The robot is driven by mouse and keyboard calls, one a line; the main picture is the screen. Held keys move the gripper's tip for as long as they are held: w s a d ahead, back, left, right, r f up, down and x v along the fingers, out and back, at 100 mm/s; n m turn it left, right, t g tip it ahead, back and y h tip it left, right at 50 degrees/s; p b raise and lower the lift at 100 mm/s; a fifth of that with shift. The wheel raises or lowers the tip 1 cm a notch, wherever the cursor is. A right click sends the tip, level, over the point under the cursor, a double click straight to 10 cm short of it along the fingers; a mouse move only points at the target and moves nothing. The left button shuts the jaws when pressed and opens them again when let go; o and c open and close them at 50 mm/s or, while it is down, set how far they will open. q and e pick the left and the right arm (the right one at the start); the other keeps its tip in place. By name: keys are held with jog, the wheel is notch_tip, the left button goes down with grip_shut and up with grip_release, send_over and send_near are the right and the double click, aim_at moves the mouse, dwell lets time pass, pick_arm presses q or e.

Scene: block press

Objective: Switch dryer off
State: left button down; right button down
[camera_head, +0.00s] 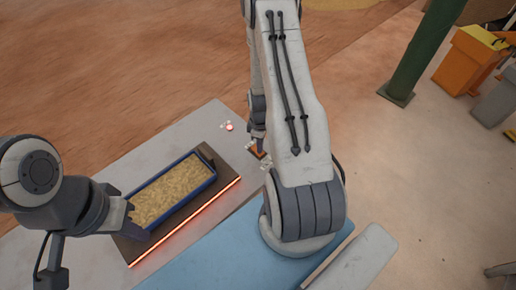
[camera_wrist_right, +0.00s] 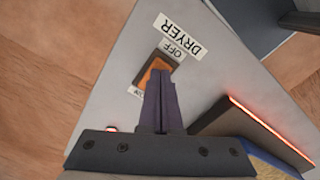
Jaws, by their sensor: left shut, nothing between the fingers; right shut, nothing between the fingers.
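The dryer switch (camera_wrist_right: 155,70) is an orange rocker in a dark frame on a grey panel, with OFF and DRYER labels at its upper end and a partly hidden label at its lower end. In the head view the switch (camera_head: 259,153) shows just below my right gripper (camera_head: 258,143). In the right wrist view my right gripper (camera_wrist_right: 158,88) is shut and empty, its fingertips over the lower part of the switch; I cannot tell whether they touch. My left gripper (camera_head: 128,208) is shut at the near left end of the blue tray.
The blue tray (camera_head: 214,178) holds yellowish grainy material on a dark plate with a glowing red strip (camera_head: 190,220) along its front. A small red lit button (camera_head: 229,127) is on the grey table (camera_head: 190,135). A green post (camera_head: 420,55) and orange bin (camera_head: 468,58) stand far right.

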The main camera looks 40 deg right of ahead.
notch_tip(320, 180, up, 6)
jog(key=p, duration=0.4)
jog(key=shift+r, duration=0.15)
dwell(0.4)
jog(key=w+a+r+b, duration=0.2)
jog(key=a+r, duration=1.1)
jog(key=a, duration=0.5)
jog(key=s+a+r, duration=0.3)
jog(key=s+a, duration=0.1)
jog(key=s, duration=0.2)
jog(key=s+a+r+b, duration=0.1)
jog(key=s+a+r, duration=0.2)
jog(key=s, duration=0.3)
jog(key=s+a+r+y+b, duration=0.1)
jog(key=s+a+r, duration=0.3)
jog(key=s+a, duration=0.1)
jog(key=shift+s+a, duration=0.4)
jog(key=shift+s, duration=0.3)
